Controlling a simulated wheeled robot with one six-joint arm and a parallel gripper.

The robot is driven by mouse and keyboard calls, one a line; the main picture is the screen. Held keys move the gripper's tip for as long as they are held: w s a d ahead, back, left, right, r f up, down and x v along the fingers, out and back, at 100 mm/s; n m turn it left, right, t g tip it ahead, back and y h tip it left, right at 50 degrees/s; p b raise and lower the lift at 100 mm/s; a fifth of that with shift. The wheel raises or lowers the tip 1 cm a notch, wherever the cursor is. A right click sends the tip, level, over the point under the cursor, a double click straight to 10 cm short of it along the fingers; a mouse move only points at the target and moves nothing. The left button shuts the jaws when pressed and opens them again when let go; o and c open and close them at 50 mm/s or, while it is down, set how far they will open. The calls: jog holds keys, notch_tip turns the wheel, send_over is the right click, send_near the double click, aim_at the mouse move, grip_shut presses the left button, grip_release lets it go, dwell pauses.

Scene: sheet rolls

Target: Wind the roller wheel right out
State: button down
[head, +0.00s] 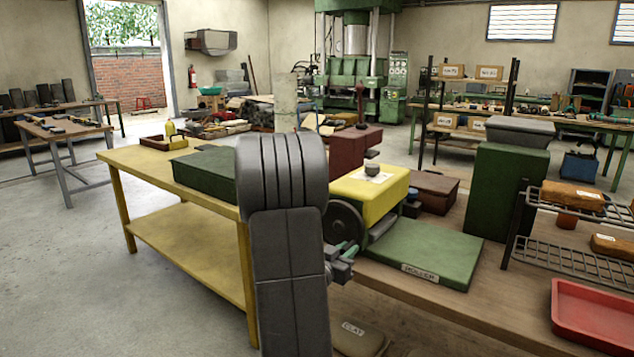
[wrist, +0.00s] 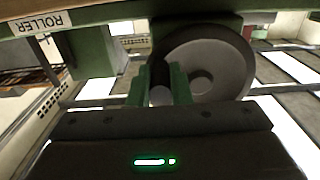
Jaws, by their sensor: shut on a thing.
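The roller wheel is a dark grey disc (head: 345,222) on the near side of the yellow-topped roller machine (head: 368,194). It also shows in the wrist view (wrist: 222,75) with a lighter hub at its middle. My gripper (head: 345,256) is at the wheel's lower right in the head view. In the wrist view its green fingers (wrist: 161,88) are shut around a dark round handle with a pale end, beside the wheel's rim. A green bed (head: 425,250) labelled ROLLER extends to the right of the machine. My arm hides part of the wheel's left side in the head view.
The machine stands on a wooden bench (head: 480,300). A tall green block (head: 503,190), a wire rack (head: 575,264) and a red tray (head: 592,312) stand to the right. A yellow table (head: 150,160) is at the left. A bag labelled CLAY (head: 358,338) lies below the bench edge.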

jog(key=shift+w+a+p, duration=1.45)
jog(key=shift+w+a, duration=1.45)
jog(key=shift+a, duration=1.2)
notch_tip(320, 180, up, 6)
jog(key=p, duration=0.5)
jog(key=shift+w+a+r, duration=0.2)
jog(key=shift+w+a, duration=0.15)
jog(key=shift+w, duration=0.1)
